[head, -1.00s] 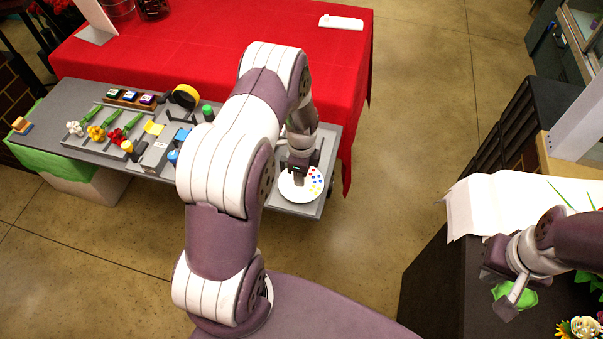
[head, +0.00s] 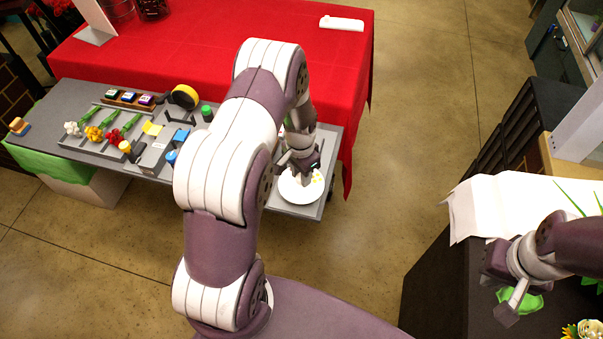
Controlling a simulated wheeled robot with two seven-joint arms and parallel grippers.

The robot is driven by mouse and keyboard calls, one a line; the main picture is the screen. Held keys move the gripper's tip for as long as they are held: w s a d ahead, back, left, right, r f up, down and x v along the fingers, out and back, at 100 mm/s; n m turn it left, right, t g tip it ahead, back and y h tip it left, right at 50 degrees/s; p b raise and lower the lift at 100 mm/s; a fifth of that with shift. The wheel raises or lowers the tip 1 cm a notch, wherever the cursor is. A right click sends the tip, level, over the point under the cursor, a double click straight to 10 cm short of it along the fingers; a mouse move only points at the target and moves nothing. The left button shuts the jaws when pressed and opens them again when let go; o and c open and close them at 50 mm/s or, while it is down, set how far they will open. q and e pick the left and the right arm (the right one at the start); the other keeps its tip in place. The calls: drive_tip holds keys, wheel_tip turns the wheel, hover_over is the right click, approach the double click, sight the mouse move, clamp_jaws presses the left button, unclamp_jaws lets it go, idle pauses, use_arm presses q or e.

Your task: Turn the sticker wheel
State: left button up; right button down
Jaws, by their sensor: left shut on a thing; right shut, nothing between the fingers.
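The sticker wheel (head: 297,196) is a round white disc at the right end of the grey work board, in the head view. My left gripper (head: 304,179) points down over its middle and is shut on a part of the wheel, which the fingers hide. A few pale yellow dots show on the disc beside the fingers. My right gripper (head: 511,299) is shut and empty at the lower right, over the dark counter and far from the wheel.
The grey board (head: 60,93) also carries flowers (head: 94,132), ink pads (head: 129,97) and a yellow tape roll (head: 185,96). A red cloth table (head: 230,50) stands behind it. White paper (head: 495,200) and green wrapping (head: 521,301) lie at right.

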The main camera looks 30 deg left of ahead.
use_arm(q)
drive_tip(key=n, duration=0.5)
drive_tip(key=shift+n, duration=0.3)
drive_tip(key=n, duration=0.4)
drive_tip(key=shift+n, duration=0.7)
drive_tip(key=o, duration=0.8)
drive_tip(key=shift+c, duration=0.2)
wheel_tip(320, 180, up, 13)
drive_tip(key=b, duration=0.2)
drive_tip(key=shift+s+f+b, duration=0.15)
drive_tip(key=shift+b, duration=0.2)
drive_tip(key=shift+a, duration=0.1)
